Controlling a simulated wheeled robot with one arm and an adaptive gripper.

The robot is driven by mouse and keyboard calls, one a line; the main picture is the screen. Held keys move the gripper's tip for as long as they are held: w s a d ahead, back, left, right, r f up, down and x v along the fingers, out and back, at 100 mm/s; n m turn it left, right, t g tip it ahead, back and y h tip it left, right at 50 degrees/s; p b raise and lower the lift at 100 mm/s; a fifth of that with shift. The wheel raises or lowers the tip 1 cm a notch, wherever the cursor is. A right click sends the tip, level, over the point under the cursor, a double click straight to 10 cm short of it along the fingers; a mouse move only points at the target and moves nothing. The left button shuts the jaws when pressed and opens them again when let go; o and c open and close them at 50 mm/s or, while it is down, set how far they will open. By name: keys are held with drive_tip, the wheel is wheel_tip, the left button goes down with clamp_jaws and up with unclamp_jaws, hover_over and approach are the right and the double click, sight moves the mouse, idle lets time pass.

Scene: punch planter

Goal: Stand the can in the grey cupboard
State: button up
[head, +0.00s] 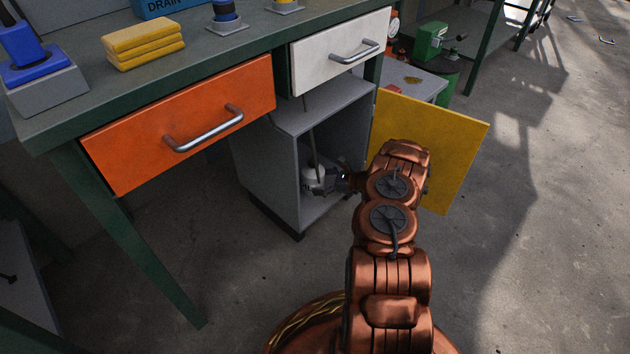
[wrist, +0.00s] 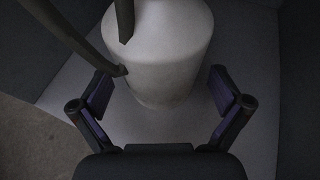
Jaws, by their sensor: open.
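The grey cupboard (head: 268,168) stands under the bench with its yellow door (head: 424,150) swung open to the right. The pale can (head: 312,174) is inside, low in the cupboard, partly hidden by my gripper in the head view. In the wrist view the can (wrist: 165,55) looks upright on the cupboard floor (wrist: 150,128), with a dark thin spout or rod rising at its left. My gripper (head: 330,180) reaches in through the opening. In the wrist view its fingers (wrist: 163,90) are spread on either side of the can, with gaps between them and the can.
An orange drawer (head: 180,125) and a white drawer (head: 338,52) are above the cupboard, both with metal handles. The cupboard's side walls are close around the gripper. The yellow door stands just right of my arm.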

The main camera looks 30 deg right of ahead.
drive_tip(key=p+v, duration=0.2)
drive_tip(key=v, duration=0.5)
drive_tip(key=shift+s+d+r, duration=0.15)
drive_tip(key=shift+s+r, duration=0.1)
drive_tip(key=shift+s+d+r, duration=0.15)
drive_tip(key=shift+s+d, duration=0.2)
drive_tip(key=shift+s, duration=0.2)
